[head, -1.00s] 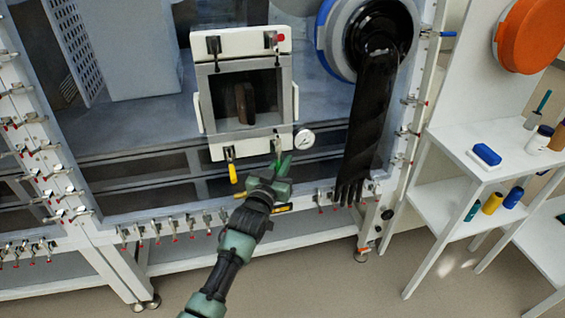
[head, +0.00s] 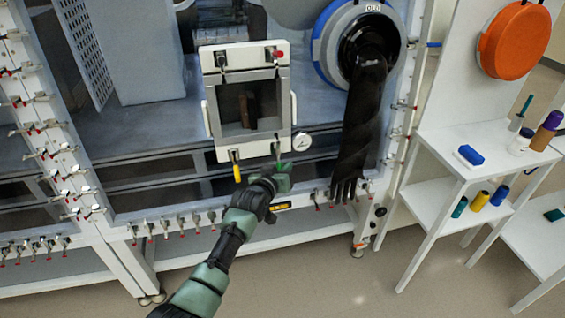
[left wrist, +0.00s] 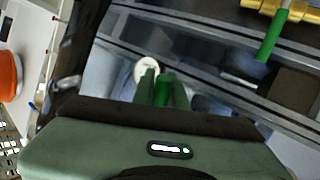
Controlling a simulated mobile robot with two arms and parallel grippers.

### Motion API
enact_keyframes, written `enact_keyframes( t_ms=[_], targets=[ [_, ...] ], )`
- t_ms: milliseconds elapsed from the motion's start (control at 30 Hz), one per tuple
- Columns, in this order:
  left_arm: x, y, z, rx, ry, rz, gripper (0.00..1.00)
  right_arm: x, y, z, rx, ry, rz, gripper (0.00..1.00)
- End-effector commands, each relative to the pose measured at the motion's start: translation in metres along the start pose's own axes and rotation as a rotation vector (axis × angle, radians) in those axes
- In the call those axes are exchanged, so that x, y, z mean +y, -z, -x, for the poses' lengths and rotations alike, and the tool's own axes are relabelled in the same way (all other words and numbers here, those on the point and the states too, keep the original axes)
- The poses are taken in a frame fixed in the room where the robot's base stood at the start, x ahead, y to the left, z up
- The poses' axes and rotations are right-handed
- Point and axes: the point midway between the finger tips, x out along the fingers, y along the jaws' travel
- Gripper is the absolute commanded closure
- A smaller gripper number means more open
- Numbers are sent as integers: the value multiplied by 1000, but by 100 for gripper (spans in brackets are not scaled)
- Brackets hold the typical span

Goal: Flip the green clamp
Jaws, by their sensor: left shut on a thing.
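The green clamp (head: 277,146) is at the lower right corner of the small framed door on the glovebox front. My left gripper (head: 283,167) is right below it, covering its lower end. In the left wrist view my gripper (left wrist: 160,88) has its fingertips close together on a bright green piece, which looks like the clamp's handle. Most of that piece is hidden by the fingers. A green bar on a brass fitting (left wrist: 272,35) shows at the upper right of that view, apart from the fingers. My right gripper is not in view.
A yellow-handled clamp (head: 236,167) hangs at the door's lower left. A round gauge (head: 302,142) is just right of the green clamp. A black glove (head: 358,130) hangs further right. A white shelf (head: 440,150) with small bottles stands at the right.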

Motion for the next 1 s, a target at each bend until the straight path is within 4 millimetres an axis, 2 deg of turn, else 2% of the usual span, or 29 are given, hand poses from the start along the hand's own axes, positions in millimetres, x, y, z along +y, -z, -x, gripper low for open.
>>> enact_keyframes(
  t_ms=[33,100,300,500,700,1000],
  targets=[
    [5,8,5,-44,2,26,100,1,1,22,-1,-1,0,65],
    [7,7,7,-100,5,63,100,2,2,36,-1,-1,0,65],
    [12,4,15,-258,17,168,100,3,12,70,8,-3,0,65],
    [17,2,23,-415,26,274,100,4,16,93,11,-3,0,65],
    [22,2,30,-568,35,375,100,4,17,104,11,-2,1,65],
    [28,3,38,-754,48,499,100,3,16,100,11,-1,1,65]
  ],
)
